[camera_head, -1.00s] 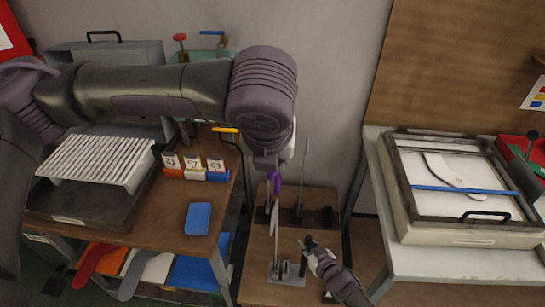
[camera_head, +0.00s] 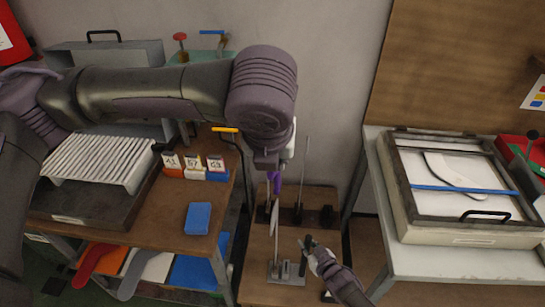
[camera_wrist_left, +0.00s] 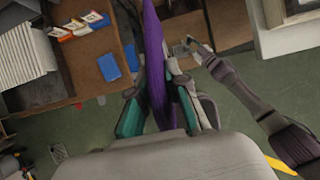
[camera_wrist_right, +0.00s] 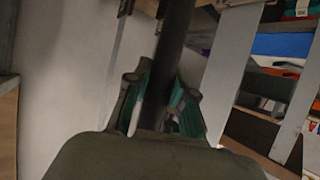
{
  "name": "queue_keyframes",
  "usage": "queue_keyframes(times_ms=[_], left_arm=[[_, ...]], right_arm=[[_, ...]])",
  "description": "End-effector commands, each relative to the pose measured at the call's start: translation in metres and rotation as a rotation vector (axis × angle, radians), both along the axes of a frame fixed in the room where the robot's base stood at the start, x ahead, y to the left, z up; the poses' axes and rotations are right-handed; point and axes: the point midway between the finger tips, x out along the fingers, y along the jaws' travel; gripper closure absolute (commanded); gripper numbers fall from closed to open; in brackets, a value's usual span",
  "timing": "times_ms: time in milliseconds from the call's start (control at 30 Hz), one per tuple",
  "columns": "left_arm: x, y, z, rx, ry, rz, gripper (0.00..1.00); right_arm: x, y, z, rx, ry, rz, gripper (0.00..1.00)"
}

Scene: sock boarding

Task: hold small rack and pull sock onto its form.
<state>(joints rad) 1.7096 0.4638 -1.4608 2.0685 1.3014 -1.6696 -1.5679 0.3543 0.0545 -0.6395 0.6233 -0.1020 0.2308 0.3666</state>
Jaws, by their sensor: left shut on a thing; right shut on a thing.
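The purple sock (camera_head: 277,182) hangs at my left gripper (camera_head: 272,166), above a thin, pale upright form (camera_head: 274,225). In the left wrist view the sock (camera_wrist_left: 156,55) runs between the teal fingertips of my left gripper (camera_wrist_left: 160,108), which is shut on it. Whether the sock is around the form's tip is too small to tell. The small rack (camera_head: 286,274) has a grey metal base and stands on a brown bench. My right gripper (camera_head: 314,260) is shut on its dark upright handle (camera_head: 307,243), which also shows in the right wrist view (camera_wrist_right: 174,50).
Behind the form, dark stands (camera_head: 300,214) with a thin rod share the narrow bench. A left table holds a white ribbed rack (camera_head: 97,160), numbered cards (camera_head: 194,168) and a blue block (camera_head: 198,218). A framed box (camera_head: 455,185) stands at the right.

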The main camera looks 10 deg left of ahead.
Motion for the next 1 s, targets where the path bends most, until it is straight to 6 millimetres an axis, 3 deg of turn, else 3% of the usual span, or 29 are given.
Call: queue_keyframes(times_ms=[1000], left_arm=[[0.000, 0.000, -0.022, 0.000, 0.001, 0.001, 1.00]], right_arm=[[0.000, 0.000, 0.000, 0.000, 0.000, 0.000, 0.96]])
